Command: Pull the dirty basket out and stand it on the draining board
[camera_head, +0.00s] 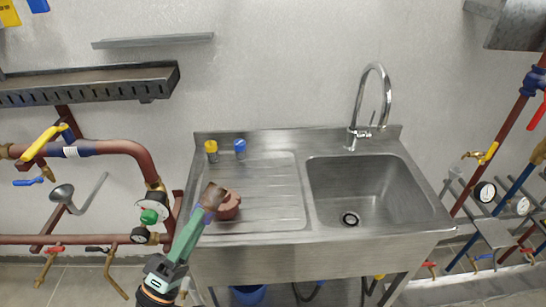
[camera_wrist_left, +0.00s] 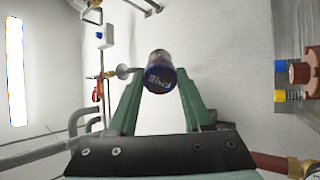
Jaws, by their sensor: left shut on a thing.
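My left gripper (camera_head: 203,213) is over the left part of the draining board (camera_head: 270,190) in the head view. It is shut on a small cylinder, which I take for the dirty basket (camera_head: 215,193); it has a brown end and a blue-purple part. In the left wrist view the basket (camera_wrist_left: 158,78) sits between the green fingertips, its blue lettered end facing the camera. It looks tilted in the head view. A reddish-brown round part (camera_head: 230,206) stands on the board just right of the gripper. I cannot tell whether the basket touches it. My right gripper is out of view.
A yellow-topped (camera_head: 211,150) and a blue-topped (camera_head: 239,148) small item stand at the board's back edge. The sink basin (camera_head: 365,195) and tap (camera_head: 372,100) are to the right. Red-brown pipes with valves (camera_head: 110,148) are at left. The board's middle is clear.

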